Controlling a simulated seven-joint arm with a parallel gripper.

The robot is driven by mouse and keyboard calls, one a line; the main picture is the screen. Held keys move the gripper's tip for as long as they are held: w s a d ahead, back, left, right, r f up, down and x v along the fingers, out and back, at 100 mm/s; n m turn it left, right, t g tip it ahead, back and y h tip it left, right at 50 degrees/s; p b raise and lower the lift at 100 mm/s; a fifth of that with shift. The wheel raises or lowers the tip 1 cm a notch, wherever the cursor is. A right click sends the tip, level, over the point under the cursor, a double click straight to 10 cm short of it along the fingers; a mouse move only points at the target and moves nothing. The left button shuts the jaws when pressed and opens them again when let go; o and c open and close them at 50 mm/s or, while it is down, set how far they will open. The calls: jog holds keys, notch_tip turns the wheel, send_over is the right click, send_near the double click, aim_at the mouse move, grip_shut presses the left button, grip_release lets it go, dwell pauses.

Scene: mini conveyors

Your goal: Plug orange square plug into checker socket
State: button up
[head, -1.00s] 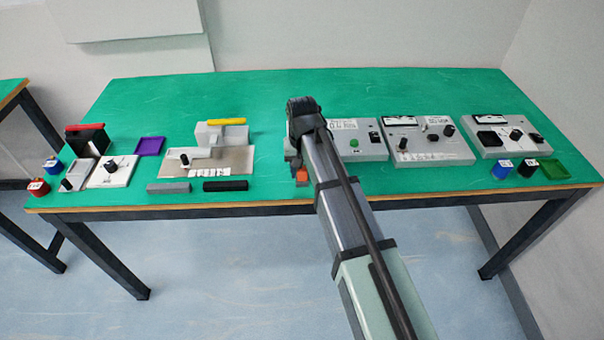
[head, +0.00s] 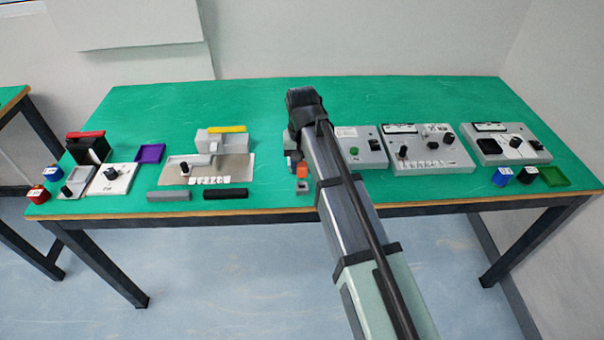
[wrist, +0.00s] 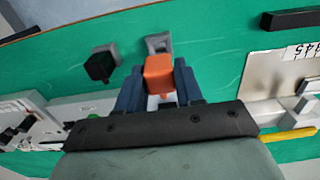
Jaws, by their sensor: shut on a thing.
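The orange square plug (wrist: 159,74) is between the fingers of my gripper (wrist: 160,88) in the wrist view. In the head view the plug (head: 302,171) shows just left of my arm, above a small grey block (head: 304,187) near the table's front edge. In the wrist view a grey holder with a recess (wrist: 158,42) lies just beyond the plug, which appears apart from it. I cannot make out a checker pattern on any socket in these views. My arm hides part of the table around the gripper.
A black block with a grey base (wrist: 102,64) stands beside the grey holder. Grey control boxes (head: 432,158) stand right of my arm. A beige plate with a grey fixture (head: 237,168) and a black bar (head: 226,193) lie to the left. The table's back strip is clear.

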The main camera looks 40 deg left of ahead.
aim_at(302, 164)
notch_tip(302, 164, up, 4)
jog(key=shift+f, duration=0.1)
jog(key=shift+w+a+r, duration=0.25)
jog(key=shift+r, duration=0.35)
jog(key=w+a+r, duration=0.1)
jog(key=w+a, duration=0.7)
jog(key=shift+w+r, duration=0.35)
jog(key=shift+r, duration=0.05)
jog(key=shift+f, duration=0.25)
jog(key=shift+f, duration=2.7)
jog(key=shift+f, duration=1.35)
jog(key=o, duration=1.1)
